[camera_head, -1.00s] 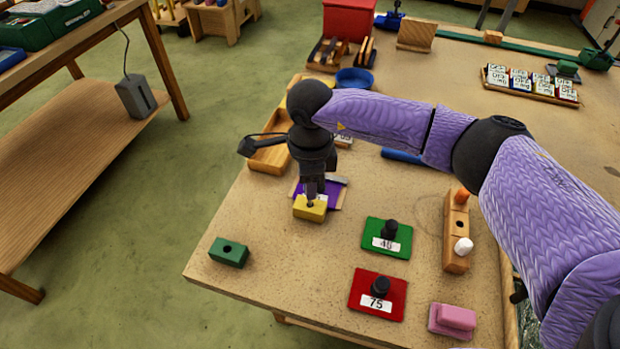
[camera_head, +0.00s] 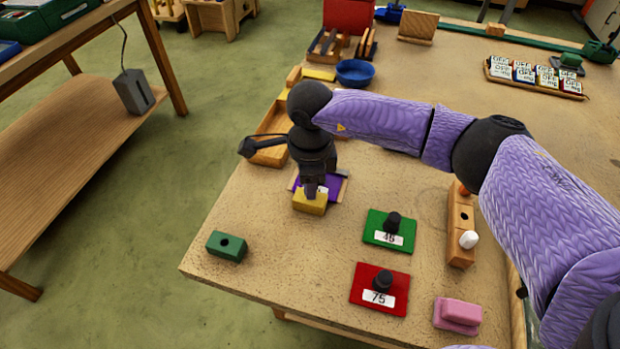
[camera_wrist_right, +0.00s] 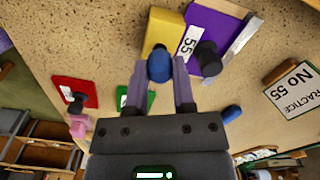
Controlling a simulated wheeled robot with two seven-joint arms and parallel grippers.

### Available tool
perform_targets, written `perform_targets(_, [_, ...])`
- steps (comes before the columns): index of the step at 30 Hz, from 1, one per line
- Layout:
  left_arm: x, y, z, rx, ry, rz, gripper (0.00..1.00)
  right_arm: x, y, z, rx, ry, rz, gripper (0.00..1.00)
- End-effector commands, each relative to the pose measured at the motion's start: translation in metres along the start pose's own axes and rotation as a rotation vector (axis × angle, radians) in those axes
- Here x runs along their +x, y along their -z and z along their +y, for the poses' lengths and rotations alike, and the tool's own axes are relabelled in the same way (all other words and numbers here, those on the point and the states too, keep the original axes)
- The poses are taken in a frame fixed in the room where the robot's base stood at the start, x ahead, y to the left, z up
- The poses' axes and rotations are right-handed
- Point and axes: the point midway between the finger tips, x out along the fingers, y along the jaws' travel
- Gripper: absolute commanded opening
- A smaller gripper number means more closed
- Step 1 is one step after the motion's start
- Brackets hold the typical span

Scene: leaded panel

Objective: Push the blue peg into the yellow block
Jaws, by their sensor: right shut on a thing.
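The yellow block (camera_head: 309,206) lies on the table in front of the purple plate (camera_head: 322,186). My right gripper (camera_head: 312,196) points down over the block. In the right wrist view, my right gripper (camera_wrist_right: 160,82) is shut on the blue peg (camera_wrist_right: 159,66), which sits between its fingertips. The peg's far end lies over the near end of the yellow block (camera_wrist_right: 165,27). The fingers hide the peg in the head view, and I cannot tell how deep it sits in the block. My left gripper is not in view.
A green block with a hole (camera_head: 227,246) stands near the left table edge. Green (camera_head: 375,235) and red (camera_head: 365,294) knobbed plates, a pink block (camera_head: 457,316) and a wooden peg holder (camera_head: 461,222) stand to the right. A wooden tray (camera_head: 268,150) is behind.

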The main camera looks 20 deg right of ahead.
Motion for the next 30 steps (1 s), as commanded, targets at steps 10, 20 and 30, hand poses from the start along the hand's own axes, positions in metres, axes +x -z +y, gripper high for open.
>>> perform_targets(10, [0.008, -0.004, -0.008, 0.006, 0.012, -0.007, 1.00, 0.010, 0.000, 0.000, 0.000, -0.001, 0.000, 0.00])
perform_targets(20, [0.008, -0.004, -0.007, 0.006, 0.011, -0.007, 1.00, 0.011, 0.000, 0.000, 0.000, -0.001, 0.000, 0.72])
perform_targets(30, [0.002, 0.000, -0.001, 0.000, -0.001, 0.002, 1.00, -0.013, 0.000, -0.001, 0.000, 0.003, -0.002, 0.72])
